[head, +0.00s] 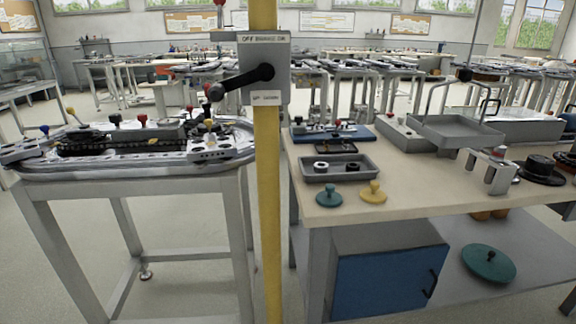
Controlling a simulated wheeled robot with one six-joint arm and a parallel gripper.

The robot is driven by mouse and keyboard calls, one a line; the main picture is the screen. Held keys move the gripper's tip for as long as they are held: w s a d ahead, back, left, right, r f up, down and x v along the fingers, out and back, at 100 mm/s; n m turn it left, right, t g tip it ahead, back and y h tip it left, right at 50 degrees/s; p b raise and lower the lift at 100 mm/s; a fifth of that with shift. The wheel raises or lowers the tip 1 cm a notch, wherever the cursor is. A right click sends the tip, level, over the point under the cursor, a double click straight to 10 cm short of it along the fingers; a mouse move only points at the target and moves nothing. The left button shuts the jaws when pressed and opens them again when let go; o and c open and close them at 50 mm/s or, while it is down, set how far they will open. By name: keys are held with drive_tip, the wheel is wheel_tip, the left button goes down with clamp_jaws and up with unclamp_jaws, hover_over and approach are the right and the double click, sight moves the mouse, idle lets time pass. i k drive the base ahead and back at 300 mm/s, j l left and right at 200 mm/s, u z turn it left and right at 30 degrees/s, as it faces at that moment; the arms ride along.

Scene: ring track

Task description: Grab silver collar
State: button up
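A shallow grey tray (312,177) lies near the front left of the wooden-topped bench on the right. Two small ring-shaped parts sit apart in it, a left ring (321,167) and a right ring (352,167). My gripper is not in view, and nothing is seen touching the rings.
A yellow post (267,200) with a grey lever switch box (264,68) stands in front between the ring track (150,148) and the bench (420,190). A teal knobbed disc (329,196) and a yellow one (373,194) lie before the tray. A grey bracket (487,171) stands right.

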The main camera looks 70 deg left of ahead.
sight(319, 167)
drive_tip(key=u, duration=0.4)
drive_tip(key=j+u, duration=0.1)
drive_tip(key=u, duration=0.35)
drive_tip(key=i+u, duration=0.1)
drive_tip(key=u, duration=1.1)
drive_tip(key=i+j, duration=0.05)
